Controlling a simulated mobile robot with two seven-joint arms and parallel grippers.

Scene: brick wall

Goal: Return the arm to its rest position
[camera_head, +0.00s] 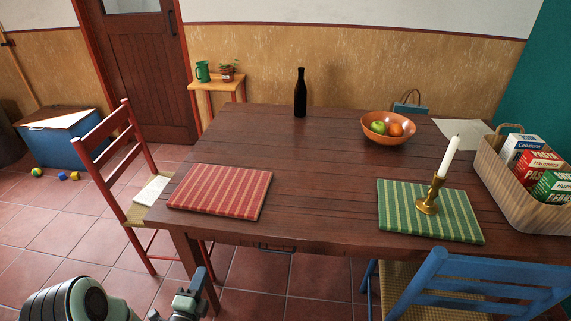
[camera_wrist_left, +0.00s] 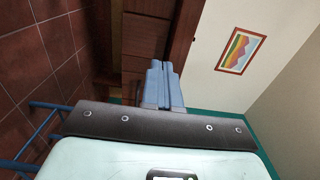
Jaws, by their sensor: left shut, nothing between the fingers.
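My left gripper (camera_head: 190,297) is low at the bottom of the head view, in front of the table's near left corner and below the level of its top. It is apart from the things on the table. In the left wrist view its two blue-grey fingers (camera_wrist_left: 164,82) are together with nothing between them. My right gripper is not in view.
The dark wooden table (camera_head: 315,165) holds a red striped mat (camera_head: 220,191), a green striped mat (camera_head: 405,212) with a candlestick (camera_head: 431,195), a bottle (camera_head: 300,92), a fruit bowl (camera_head: 374,135) and a basket (camera_head: 510,195). A red chair (camera_head: 120,160) and a blue chair (camera_head: 470,270) stand beside it.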

